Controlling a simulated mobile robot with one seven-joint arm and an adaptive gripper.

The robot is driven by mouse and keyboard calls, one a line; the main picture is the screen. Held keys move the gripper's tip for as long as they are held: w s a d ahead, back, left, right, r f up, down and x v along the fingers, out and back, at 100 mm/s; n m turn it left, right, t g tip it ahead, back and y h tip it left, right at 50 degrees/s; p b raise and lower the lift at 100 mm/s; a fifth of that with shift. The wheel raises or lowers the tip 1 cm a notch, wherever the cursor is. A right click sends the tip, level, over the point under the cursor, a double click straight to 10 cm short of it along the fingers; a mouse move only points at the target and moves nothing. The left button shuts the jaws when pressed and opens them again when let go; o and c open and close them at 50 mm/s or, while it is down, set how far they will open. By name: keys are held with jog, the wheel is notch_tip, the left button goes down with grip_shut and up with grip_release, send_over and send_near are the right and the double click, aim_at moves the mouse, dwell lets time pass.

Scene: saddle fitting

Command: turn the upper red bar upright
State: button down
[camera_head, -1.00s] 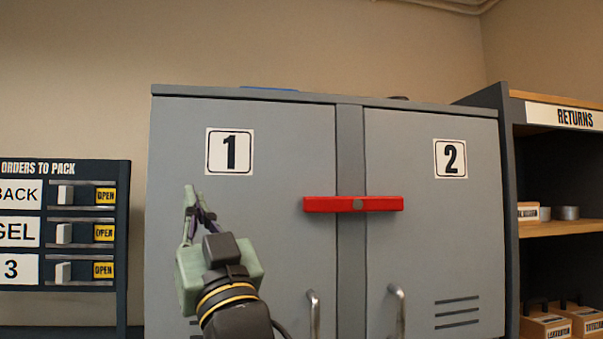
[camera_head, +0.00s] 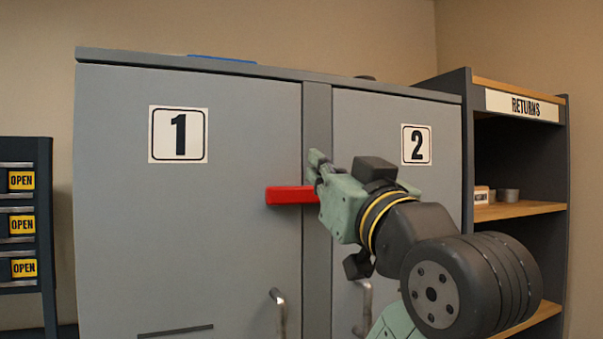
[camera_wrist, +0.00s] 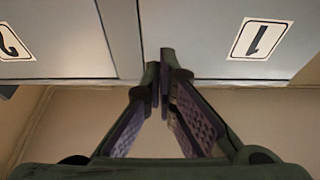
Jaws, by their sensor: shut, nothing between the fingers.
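The upper red bar (camera_head: 291,195) lies level across the centre post of the grey cabinet (camera_head: 190,235), between doors 1 and 2. Its left part shows in the head view; my gripper and wrist hide its middle and right part. My gripper (camera_head: 314,160) is shut and empty, with its tips by the centre post, just above the bar in the picture. I cannot tell whether it touches the bar. In the wrist view, the shut fingertips (camera_wrist: 164,58) point at the cabinet's upper front, upside down, and the bar is not seen.
Two door handles (camera_head: 279,311) stick out below the bar. A returns shelf (camera_head: 520,211) with small goods stands close on the right, behind my arm. Room in front of door 1 is clear.

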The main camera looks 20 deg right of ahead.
jog(key=w+p, duration=0.2)
jog(key=w, duration=0.2)
jog(key=w+p, duration=0.2)
jog(key=w, duration=0.3)
jog(key=shift+w+a+r+p, duration=0.15)
jog(key=shift+w+p, duration=0.05)
jog(key=shift+p, duration=0.2)
jog(key=shift+f, duration=0.6)
jog(key=shift+s+f, duration=0.1)
jog(key=shift+f, duration=0.05)
jog(key=shift+a+n+b, duration=0.1)
jog(key=shift+n+b, duration=0.2)
jog(key=shift+n, duration=0.2)
